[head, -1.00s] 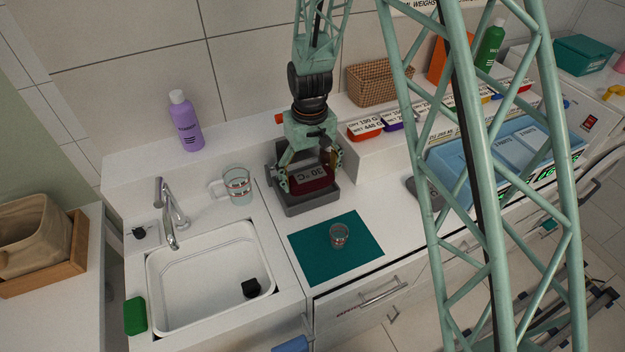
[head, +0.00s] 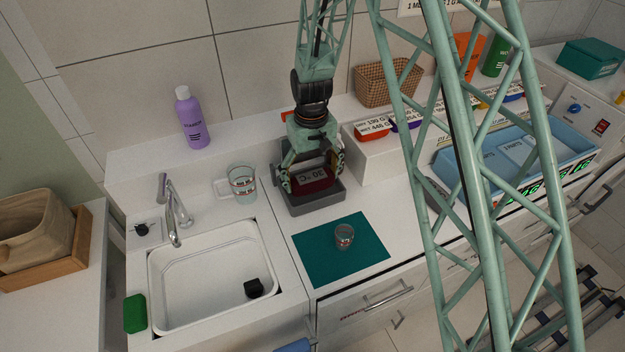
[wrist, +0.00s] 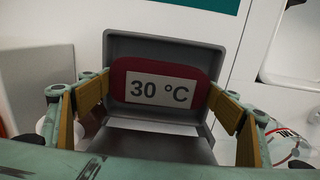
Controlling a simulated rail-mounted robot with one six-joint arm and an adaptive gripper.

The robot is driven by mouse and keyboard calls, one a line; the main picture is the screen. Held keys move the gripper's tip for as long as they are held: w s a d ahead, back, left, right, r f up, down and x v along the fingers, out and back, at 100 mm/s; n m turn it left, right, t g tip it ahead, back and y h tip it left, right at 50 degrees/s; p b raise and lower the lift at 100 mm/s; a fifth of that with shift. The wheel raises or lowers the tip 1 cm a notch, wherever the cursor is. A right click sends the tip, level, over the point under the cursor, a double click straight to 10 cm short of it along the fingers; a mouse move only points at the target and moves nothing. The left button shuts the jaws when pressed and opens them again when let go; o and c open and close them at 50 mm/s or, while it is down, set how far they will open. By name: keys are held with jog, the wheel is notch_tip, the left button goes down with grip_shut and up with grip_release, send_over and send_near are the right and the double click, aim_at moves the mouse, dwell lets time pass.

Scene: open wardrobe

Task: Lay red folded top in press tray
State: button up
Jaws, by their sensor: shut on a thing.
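The red folded top (head: 314,185), with a white "30 °C" label on it, is between the fingers of my gripper (head: 313,180). In the wrist view the top (wrist: 205,92) shows its label, with a yellow-padded finger at each side. The grey tray (head: 320,207) stands on the counter behind the teal mat. The top is within the tray's outline in both views. I cannot tell whether its underside touches the tray floor. My gripper is shut on the top.
A teal mat (head: 318,262) with a small glass (head: 344,236) lies in front of the tray. A measuring jug (head: 242,184) and sink (head: 168,300) are to the left. A white raised shelf (head: 375,150) with small colored containers is close on the right.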

jog(key=shift+w+a+f+b, duration=0.15)
jog(key=shift+w+f+b, duration=0.2)
jog(key=shift+f, duration=0.4)
jog(key=o, duration=1)
jog(key=shift+r, duration=0.1)
notch_tip(320, 180, up, 11)
jog(key=shift+f, duration=0.2)
jog(key=shift+r, duration=0.6)
dwell(0.6)
